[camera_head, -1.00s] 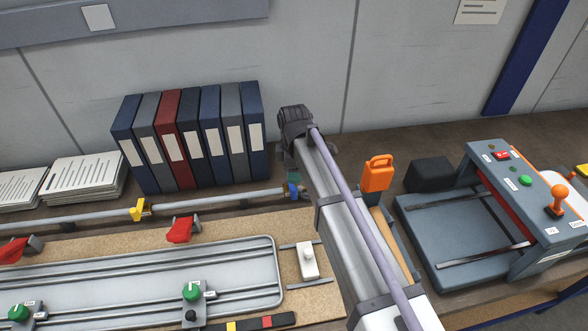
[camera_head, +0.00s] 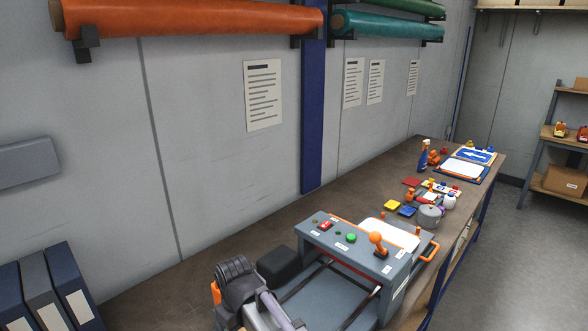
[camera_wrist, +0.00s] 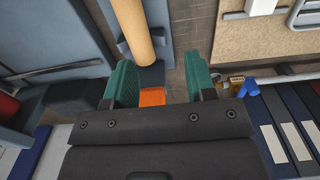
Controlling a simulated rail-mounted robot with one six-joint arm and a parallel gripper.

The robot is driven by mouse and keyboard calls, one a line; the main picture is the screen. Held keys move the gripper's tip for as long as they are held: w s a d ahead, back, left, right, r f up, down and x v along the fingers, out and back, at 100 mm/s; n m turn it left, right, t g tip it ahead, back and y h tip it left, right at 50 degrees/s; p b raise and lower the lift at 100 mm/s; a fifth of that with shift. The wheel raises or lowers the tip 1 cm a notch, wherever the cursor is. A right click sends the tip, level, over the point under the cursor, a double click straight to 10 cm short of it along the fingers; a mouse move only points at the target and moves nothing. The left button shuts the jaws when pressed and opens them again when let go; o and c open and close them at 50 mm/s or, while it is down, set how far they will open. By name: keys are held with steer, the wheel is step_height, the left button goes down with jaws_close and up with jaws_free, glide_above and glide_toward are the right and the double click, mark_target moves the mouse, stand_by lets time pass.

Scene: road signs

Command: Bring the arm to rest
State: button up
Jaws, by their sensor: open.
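My gripper (camera_wrist: 158,84) shows in the wrist view with its two green fingers apart and nothing between them. Below and beyond the fingers is an orange object (camera_wrist: 152,97), partly hidden by the gripper body. A tan roll (camera_wrist: 132,28) lies on a grey-blue holder ahead of the fingers. In the head view only part of my arm shows at the bottom, and my gripper's fingers are not visible there.
A grey machine (camera_head: 345,250) with buttons and an orange-knobbed lever stands on the bench near my arm. A black block (camera_head: 278,266) sits beside it. Binders (camera_head: 45,290) stand at the lower left.

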steer(key=s+d+f+m+b, duration=0.1)
steer(key=d+m, duration=0.4)
steer(key=d, duration=1.1)
steer(key=s+d+f+m+b, duration=0.1)
steer(key=d+m, duration=0.3)
steer(key=d, duration=1.1)
steer(key=shift+s+d+f+m+b, duration=0.4)
steer(key=shift+s+f, duration=0.2)
steer(key=shift+f, duration=0.15)
